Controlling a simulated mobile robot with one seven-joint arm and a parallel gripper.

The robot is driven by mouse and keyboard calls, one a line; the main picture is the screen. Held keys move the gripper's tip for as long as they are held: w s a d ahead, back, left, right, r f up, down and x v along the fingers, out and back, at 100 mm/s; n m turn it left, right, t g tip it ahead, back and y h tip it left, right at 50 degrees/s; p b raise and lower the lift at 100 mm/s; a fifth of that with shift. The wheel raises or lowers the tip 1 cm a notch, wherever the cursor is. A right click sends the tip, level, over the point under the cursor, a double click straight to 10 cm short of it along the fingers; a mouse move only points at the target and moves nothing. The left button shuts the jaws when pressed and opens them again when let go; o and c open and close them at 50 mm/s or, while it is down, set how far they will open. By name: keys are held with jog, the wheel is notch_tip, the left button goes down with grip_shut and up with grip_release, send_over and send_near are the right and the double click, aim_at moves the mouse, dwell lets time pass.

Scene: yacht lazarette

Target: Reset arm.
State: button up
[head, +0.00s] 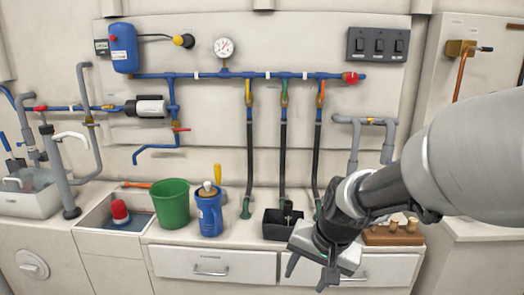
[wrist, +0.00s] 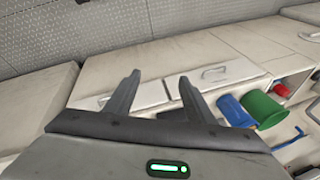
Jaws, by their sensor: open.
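My arm reaches in from the right of the head view. My gripper (head: 308,272) hangs in front of the right part of the counter, near the drawer fronts. In the wrist view my gripper (wrist: 155,90) shows two dark fingers spread apart with nothing between them. The fingers point toward the pale counter and its drawers. My wrist hides part of the black box and the right drawer in the head view.
On the counter stand a green bucket (head: 170,204), a blue jug (head: 209,212), a black box (head: 277,225) and a wooden block with pegs (head: 393,234). A sink (head: 97,217) holds a red-topped object (head: 120,212). Blue pipes (head: 205,75) and hoses run along the wall behind.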

jog(key=s+d+r+n+t+h+p, duration=0.2)
jog(key=s+d+r+n, duration=0.2)
jog(key=s+r, duration=0.95)
notch_tip(320, 180, up, 17)
jog(key=p, duration=1.8)
jog(key=shift+s+r, duration=0.15)
jog(key=shift+s, duration=0.1)
jog(key=shift+d, duration=0.15)
